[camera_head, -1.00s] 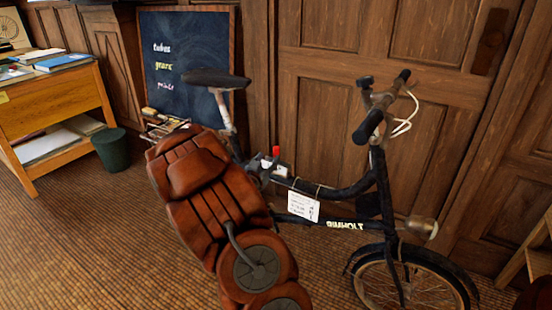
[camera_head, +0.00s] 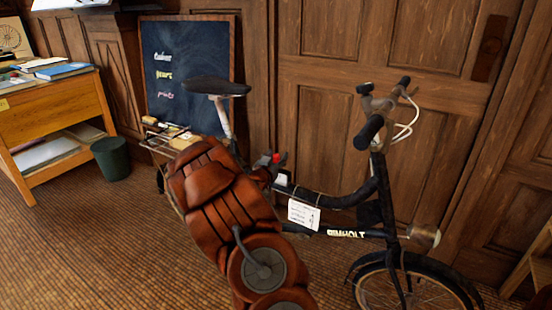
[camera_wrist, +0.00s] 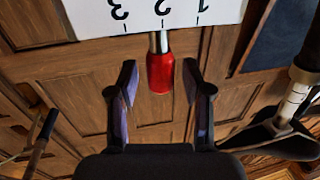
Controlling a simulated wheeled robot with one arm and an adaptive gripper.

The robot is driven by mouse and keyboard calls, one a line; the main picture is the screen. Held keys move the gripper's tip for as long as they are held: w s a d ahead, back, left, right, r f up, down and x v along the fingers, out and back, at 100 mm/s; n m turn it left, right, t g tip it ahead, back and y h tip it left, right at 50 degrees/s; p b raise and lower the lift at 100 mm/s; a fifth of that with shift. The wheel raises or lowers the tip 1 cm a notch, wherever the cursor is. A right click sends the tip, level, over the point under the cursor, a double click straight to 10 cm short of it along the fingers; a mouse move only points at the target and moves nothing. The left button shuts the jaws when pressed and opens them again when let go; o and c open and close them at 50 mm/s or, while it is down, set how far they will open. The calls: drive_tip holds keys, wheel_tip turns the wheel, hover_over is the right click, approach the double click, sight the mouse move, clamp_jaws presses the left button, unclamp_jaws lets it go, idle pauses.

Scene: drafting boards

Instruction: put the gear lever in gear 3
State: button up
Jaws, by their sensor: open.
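The gear lever has a red knob (camera_wrist: 160,72) on a pale metal stem. Behind it in the wrist view, a white plate (camera_wrist: 182,24) shows upside-down numbers 3, 2 and 1 from left to right. The stem lines up with the 2. My gripper (camera_wrist: 159,78) is open, with one finger on each side of the red knob and gaps between them. In the head view, the red knob (camera_head: 276,157) shows just past my gripper (camera_head: 279,163), partly hidden by my arm.
The lever sits on a black bicycle (camera_head: 346,234) standing before wooden panelled doors (camera_head: 350,80). Its saddle (camera_head: 216,85) is left of the lever, its handlebars (camera_head: 368,131) right. A chalkboard (camera_head: 190,50), green bin (camera_head: 111,158) and wooden desk (camera_head: 60,110) stand at left.

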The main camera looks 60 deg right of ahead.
clamp_jaws()
idle(0.5)
